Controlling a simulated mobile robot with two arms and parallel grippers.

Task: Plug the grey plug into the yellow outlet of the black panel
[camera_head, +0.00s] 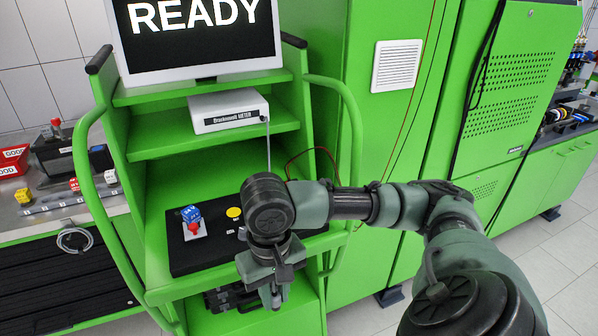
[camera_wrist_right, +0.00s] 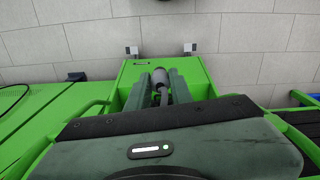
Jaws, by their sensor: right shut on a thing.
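The black panel (camera_head: 185,258) is the dark surface on the green trolley's middle shelf. The round yellow outlet (camera_head: 233,212) shows on it, just left of my right wrist. My right gripper (camera_head: 276,297) points down in front of the panel, below its level, apart from the outlet. In the wrist view, my right gripper (camera_wrist_right: 160,85) is shut on the grey plug (camera_wrist_right: 160,77), a small cylinder with a thin lead between the fingers. My arm hides the right part of the panel. My left gripper is out of view.
A white meter box (camera_head: 228,110) and a READY monitor (camera_head: 198,35) stand above. Green side rails (camera_head: 352,130) flank the shelf. A side bench (camera_head: 60,205) with coloured cubes stands left.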

